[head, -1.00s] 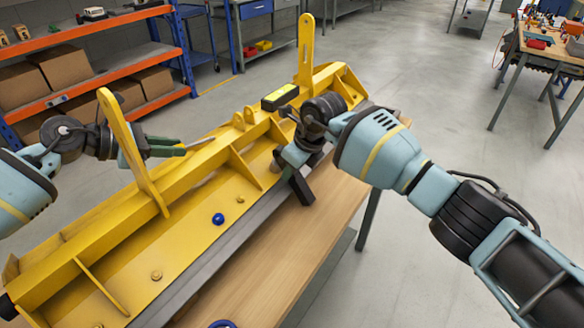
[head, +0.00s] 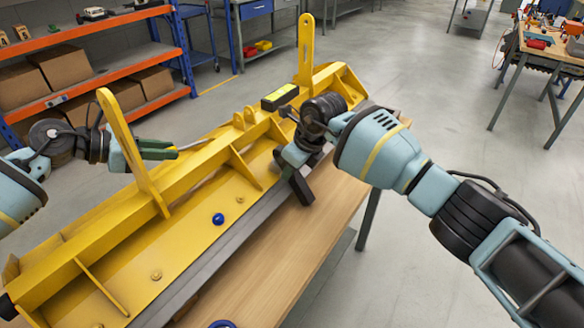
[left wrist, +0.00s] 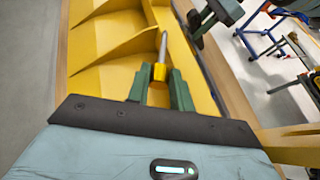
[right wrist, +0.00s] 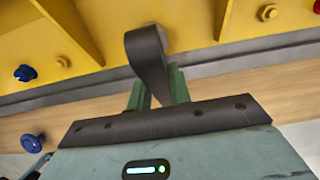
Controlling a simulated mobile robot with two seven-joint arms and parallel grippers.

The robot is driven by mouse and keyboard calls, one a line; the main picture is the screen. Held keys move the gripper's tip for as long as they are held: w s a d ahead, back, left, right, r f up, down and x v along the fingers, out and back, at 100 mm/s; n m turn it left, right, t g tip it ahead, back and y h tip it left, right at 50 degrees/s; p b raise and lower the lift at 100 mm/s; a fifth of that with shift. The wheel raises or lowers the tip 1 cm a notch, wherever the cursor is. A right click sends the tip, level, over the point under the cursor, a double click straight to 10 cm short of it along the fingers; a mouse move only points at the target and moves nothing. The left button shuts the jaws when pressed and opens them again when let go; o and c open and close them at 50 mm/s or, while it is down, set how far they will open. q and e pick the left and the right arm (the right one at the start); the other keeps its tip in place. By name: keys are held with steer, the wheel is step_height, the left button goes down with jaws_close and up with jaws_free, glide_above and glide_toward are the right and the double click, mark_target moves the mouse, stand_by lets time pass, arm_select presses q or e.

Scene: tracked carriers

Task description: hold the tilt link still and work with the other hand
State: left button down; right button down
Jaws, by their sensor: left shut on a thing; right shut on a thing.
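My right gripper (right wrist: 152,92) is shut on a dark grey, round-ended bar (right wrist: 148,52), which looks like the tilt link. In the head view the bar (head: 301,189) slants down at the front edge of the yellow frame (head: 205,235). The right fingers are mostly hidden there. My left gripper (left wrist: 160,92) is shut on a slim tool with a yellow collar (left wrist: 159,72) and a metal shaft (left wrist: 163,45). In the head view the left gripper (head: 160,149) is behind an upright yellow lug, and the shaft (head: 197,144) points right over the frame.
A yellow and black level (head: 280,97) sits on the frame near the right arm. A blue knob (head: 218,219) is on the frame's plate. Upright lugs (head: 306,50) stand up from the beam.

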arm_select(q)
steer(key=shift+s+a, duration=0.4)
steer(key=shift+a, duration=0.35)
steer(key=shift+s+a, duration=0.35)
steer(key=shift+a, duration=0.4)
steer(key=c, duration=1.9)
jaws_free()
steer(key=shift+c, duration=1.4)
arm_select(e)
steer(key=c, duration=1.2)
jaws_free()
steer(key=v, duration=1.2)
